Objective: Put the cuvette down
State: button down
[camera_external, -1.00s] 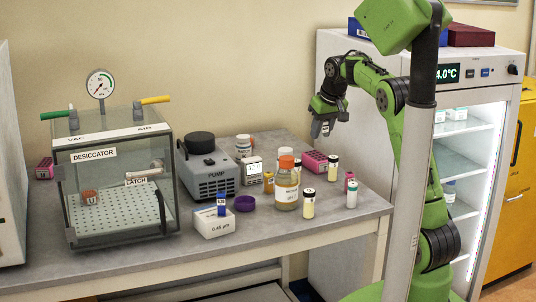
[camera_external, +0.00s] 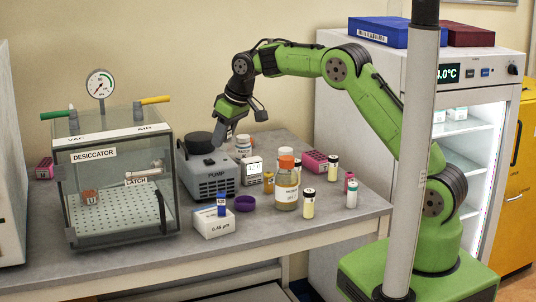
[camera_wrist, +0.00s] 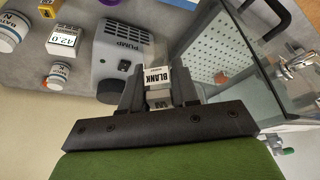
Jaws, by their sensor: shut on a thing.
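The cuvette (camera_wrist: 157,76) is a small clear and whitish block with a BLANK label. My gripper (camera_wrist: 159,88) is shut on it; in the wrist view the dark fingers lie on either side. In the external view my gripper (camera_external: 221,134) points down above the bench, in front of or over the pump (camera_external: 210,174). The cuvette is too small and dark to make out there. I cannot tell how high it is above the pump.
The desiccator (camera_external: 115,185) with its gauge stands left of the pump. Right of the pump are several bottles and vials, including an orange-capped bottle (camera_external: 287,188). The bench's front right (camera_external: 330,220) is clear.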

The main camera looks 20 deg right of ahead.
jog(key=n+p, duration=0.2)
jog(key=p, duration=0.1)
send_over(199, 213)
jog(key=s+d, duration=0.1)
jog(key=shift+y, duration=0.3)
notch_tip(199, 213, down, 15)
jog(key=shift+f, duration=0.15)
jog(key=shift+b, duration=0.3)
jog(key=shift+d+f, duration=0.1)
jog(key=shift+f, duration=0.1)
jog(key=c, duration=0.8)
grip_release()
jog(key=shift+c, duration=0.2)
jog(key=shift+r, duration=0.2)
jog(key=v, duration=1.2)
jog(key=shift+w, duration=0.2)
